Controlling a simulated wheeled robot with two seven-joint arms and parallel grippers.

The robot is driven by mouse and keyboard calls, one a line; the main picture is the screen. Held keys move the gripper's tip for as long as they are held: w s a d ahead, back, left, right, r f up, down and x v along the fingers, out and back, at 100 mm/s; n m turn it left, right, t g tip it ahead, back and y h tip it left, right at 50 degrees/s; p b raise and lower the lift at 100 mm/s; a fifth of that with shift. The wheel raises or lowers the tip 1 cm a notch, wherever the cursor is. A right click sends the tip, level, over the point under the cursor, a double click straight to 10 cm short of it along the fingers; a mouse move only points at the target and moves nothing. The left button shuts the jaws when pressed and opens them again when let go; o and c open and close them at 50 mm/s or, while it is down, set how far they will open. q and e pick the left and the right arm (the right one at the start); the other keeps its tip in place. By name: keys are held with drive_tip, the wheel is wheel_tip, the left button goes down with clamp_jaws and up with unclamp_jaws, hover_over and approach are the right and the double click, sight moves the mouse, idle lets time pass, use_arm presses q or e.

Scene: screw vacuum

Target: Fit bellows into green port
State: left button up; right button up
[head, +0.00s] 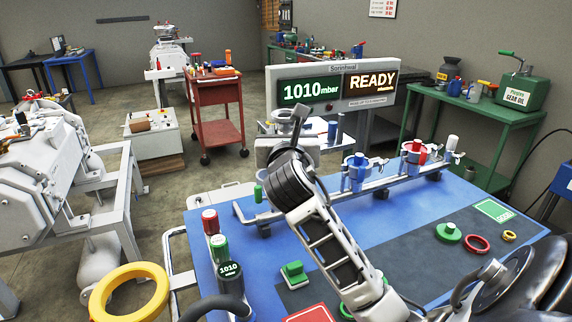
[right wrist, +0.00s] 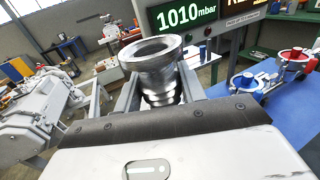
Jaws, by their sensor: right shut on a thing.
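My right gripper (head: 299,122) is raised above the blue table near its back edge, left of the rail's blue and red ports. In the right wrist view the right gripper (right wrist: 158,88) is shut on the bellows (right wrist: 160,92), a ribbed silver metal tube with a wide round flange on top. The bellows stands roughly upright between the fingers, clear of other things there. In the head view its flange (head: 281,113) shows partly behind the gripper. A small green cylinder (head: 258,193) shows by the rail's left end; I cannot tell whether it is part of the green port. My arm hides part of the rail.
A metal rail carries a blue port (head: 355,172) and a red port (head: 416,152). A display (head: 335,90) reading 1010 mbar and READY stands behind. A green knob (head: 448,233) and red ring (head: 477,244) lie on the grey mat. A yellow ring (head: 104,302) is at front left.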

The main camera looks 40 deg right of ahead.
drive_tip(key=shift+w+d+f+b, duration=0.25)
drive_tip(key=shift+w+d+f, duration=0.6)
drive_tip(key=shift+f, duration=0.8)
drive_tip(key=shift+w+d+f+b, duration=0.3)
drive_tip(key=shift+w+d+f, duration=0.6)
drive_tip(key=shift+f, duration=0.8)
drive_tip(key=shift+w+d+f+b, duration=0.25)
drive_tip(key=shift+w+d+f, duration=0.6)
drive_tip(key=shift+f, duration=0.8)
drive_tip(key=shift+f, duration=0.15)
drive_tip(key=o, duration=1.1)
drive_tip(key=shift+o, duration=0.2)
drive_tip(key=shift+s+a, duration=0.15)
drive_tip(key=shift+a, duration=0.05)
drive_tip(key=v, duration=1.1)
drive_tip(key=shift+s+a, duration=0.2)
drive_tip(key=shift+s, duration=0.1)
